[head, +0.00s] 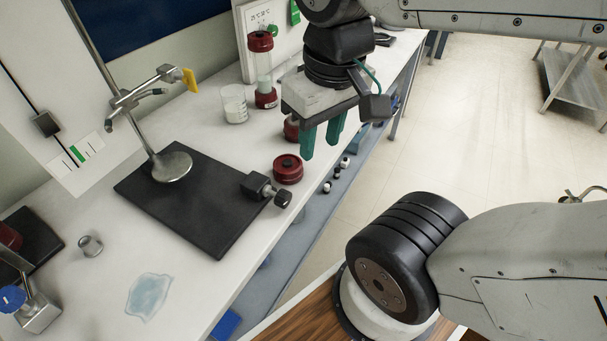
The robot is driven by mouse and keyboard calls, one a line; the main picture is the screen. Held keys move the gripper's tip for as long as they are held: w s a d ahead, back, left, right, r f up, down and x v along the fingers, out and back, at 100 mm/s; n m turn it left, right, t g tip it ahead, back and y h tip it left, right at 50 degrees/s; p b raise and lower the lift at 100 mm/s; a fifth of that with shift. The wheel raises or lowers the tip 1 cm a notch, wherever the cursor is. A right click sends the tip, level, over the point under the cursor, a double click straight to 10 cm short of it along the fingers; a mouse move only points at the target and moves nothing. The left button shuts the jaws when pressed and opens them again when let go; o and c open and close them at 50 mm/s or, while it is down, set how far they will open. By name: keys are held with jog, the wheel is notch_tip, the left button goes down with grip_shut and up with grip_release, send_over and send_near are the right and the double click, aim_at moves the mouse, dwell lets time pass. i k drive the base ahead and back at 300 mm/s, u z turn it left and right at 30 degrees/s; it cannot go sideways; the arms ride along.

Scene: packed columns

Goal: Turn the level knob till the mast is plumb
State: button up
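The level knob (283,198) is a small dark knob on a black block at the right corner of the black base plate (207,217). The mast (98,58) is a grey metal rod rising from a round foot on the plate. It leans to the left in the head view. A plumb-line card (76,157) with a green band hangs at the left, below a small black box on a dark line. My gripper (322,146) points down with its two green fingers apart and nothing visible between them. It is above and to the right of the knob, apart from it.
A dark red cap (288,169) sits on the bench just behind the knob. A beaker (234,104) and a red-ended column (262,75) stand farther back. A clamp with a yellow tip (188,80) sticks out from the mast. A pale blue puddle-like patch (148,296) lies in front.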

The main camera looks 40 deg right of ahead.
aim_at(283, 199)
jog(key=z, duration=1.25)
jog(key=k, duration=1.15)
jog(key=u, duration=1.8)
